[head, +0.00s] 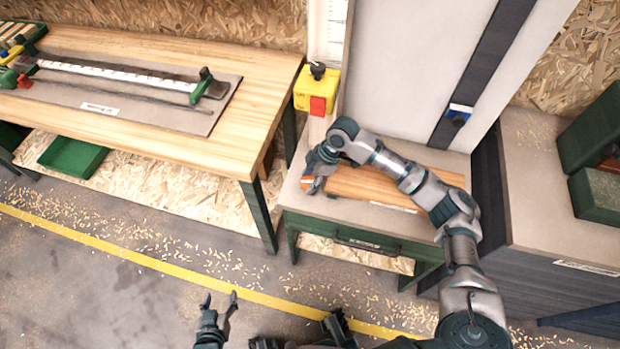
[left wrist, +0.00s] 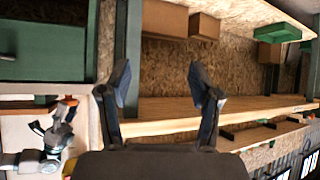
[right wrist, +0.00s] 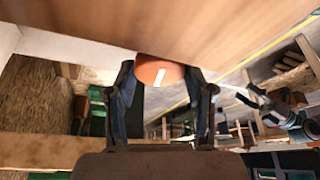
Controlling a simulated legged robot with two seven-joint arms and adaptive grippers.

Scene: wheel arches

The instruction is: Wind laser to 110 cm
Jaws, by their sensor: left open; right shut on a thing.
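A small blue and white device (head: 458,113), which looks like the laser, sits on a dark upright rail (head: 484,70) on the pale panel. My right gripper (head: 313,178) is at the left end of the small bench, shut on an orange knob (head: 307,184). In the right wrist view the round orange knob (right wrist: 160,70) with a white mark sits between the fingers (right wrist: 162,95), beside a wooden surface. My left gripper (head: 218,303) is open and empty above the floor. In the left wrist view its fingers (left wrist: 160,90) are spread apart. I cannot read a height.
A wooden workbench (head: 240,120) with a long ruler fixture is at left. Green boxes (head: 595,195) are at right.

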